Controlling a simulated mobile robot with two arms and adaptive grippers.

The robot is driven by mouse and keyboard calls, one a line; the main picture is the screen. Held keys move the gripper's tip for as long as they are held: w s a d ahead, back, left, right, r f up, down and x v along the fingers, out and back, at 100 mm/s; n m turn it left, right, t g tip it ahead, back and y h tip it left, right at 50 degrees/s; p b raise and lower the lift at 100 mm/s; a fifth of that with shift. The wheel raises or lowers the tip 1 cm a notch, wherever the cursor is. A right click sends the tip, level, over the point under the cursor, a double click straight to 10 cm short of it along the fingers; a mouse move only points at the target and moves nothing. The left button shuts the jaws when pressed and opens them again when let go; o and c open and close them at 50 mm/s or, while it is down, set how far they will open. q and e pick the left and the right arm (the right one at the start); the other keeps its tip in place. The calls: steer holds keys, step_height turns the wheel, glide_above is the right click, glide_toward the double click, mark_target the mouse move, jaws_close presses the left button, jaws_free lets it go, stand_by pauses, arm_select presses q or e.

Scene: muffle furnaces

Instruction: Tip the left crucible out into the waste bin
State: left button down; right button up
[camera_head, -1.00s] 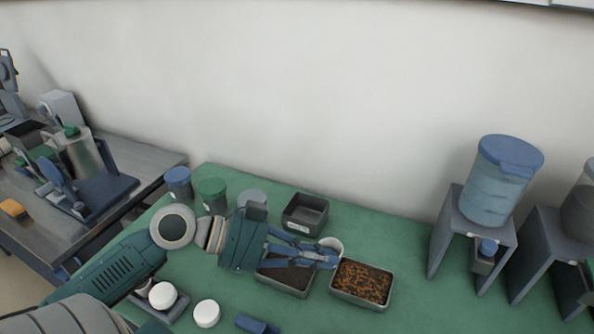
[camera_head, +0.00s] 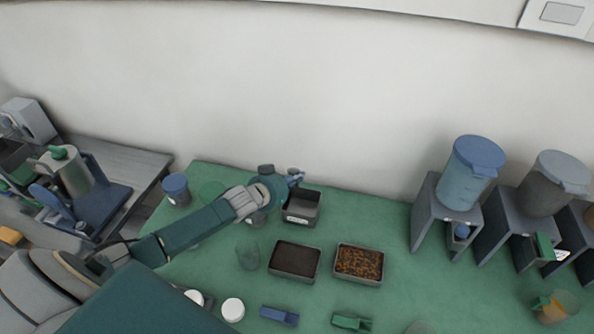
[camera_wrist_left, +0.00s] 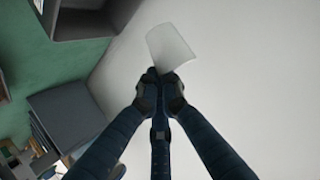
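My left gripper (camera_head: 294,179) is at the back of the green table, by the far left edge of an open grey bin (camera_head: 302,220) with a white label. In the left wrist view its fingers (camera_wrist_left: 160,85) are closed on the rim or wall of a white crucible (camera_wrist_left: 170,46). The crucible looks tilted in that view, and its inside is hidden. I cannot make it out in the head view, where the gripper and white wall hide it. A grey open box, probably the same bin, shows in the left wrist view (camera_wrist_left: 90,22). My right gripper is out of view.
A tray of dark granules (camera_head: 294,261) and a tray of orange-brown granules (camera_head: 359,263) lie in front of the bin. A clear beaker (camera_head: 248,256) stands to their left. Lidded jars (camera_head: 176,189) are at back left, dispensers (camera_head: 467,175) at right.

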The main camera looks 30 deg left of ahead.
arm_select(q)
step_height(320, 180, down, 4)
steer(key=m+y+b, duration=0.1)
steer(key=b, duration=0.1)
steer(key=shift+r+b, duration=0.1)
steer(key=shift+b, duration=0.3)
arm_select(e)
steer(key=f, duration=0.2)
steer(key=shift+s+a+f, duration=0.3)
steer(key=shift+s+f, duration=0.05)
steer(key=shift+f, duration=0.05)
arm_select(q)
steer(key=shift+d, duration=0.1)
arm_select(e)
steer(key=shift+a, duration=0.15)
arm_select(q)
steer(key=shift+m+y, duration=0.4)
steer(key=shift+m, duration=0.2)
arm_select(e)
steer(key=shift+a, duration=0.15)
arm_select(q)
steer(key=shift+d, duration=0.1)
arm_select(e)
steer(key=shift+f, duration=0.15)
arm_select(q)
steer(key=shift+m+y+b, duration=0.4)
steer(key=shift+m, duration=0.1)
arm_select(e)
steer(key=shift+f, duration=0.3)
